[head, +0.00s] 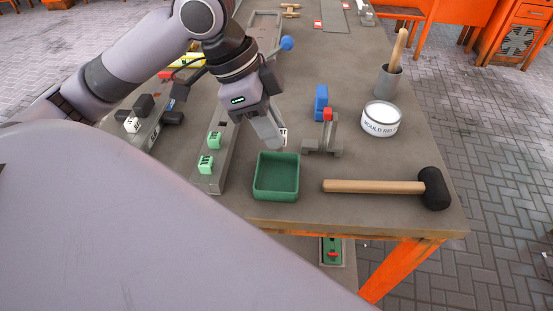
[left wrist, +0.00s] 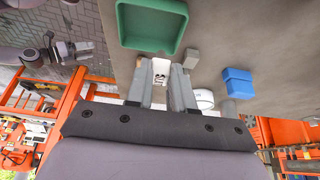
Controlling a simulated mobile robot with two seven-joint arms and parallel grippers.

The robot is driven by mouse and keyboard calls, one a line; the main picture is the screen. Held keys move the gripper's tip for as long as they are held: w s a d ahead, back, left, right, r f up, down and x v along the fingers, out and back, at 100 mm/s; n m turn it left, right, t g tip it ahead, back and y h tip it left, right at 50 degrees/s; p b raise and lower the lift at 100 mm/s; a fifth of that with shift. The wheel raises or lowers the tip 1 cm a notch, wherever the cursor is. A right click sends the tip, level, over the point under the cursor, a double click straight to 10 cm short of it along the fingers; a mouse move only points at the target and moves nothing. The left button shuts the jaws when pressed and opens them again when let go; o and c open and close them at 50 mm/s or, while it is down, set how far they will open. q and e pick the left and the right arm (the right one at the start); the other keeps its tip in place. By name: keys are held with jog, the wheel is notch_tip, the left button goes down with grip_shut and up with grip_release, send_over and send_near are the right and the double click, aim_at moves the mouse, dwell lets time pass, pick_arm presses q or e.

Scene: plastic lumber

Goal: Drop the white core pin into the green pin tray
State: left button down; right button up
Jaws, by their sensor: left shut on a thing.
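The green pin tray (head: 276,196) sits near the front edge of the bench, open side up, and looks empty. My left gripper (head: 279,143) is shut on the white core pin (head: 284,132), just behind the tray's back rim in the head view. In the left wrist view, the white core pin (left wrist: 161,71) shows between the fingers, with dark marks on its face. There the green tray (left wrist: 124,26) lies just beyond the fingertips. The pin's lower end is hidden in the head view.
A grey stand with a red top (head: 327,125) and a blue block (head: 321,102) are right of my gripper. A mallet (head: 375,187) lies right of the tray. A white tin (head: 381,119) stands behind it. A rail with green blocks (head: 206,164) is to the left.

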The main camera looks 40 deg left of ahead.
pick_arm(q)
jog(key=c, duration=0.9)
grip_release()
jog(key=p+v, duration=0.1)
jog(key=v, duration=0.6)
jog(key=shift+p, duration=0.3)
jog(key=shift+r, duration=0.1)
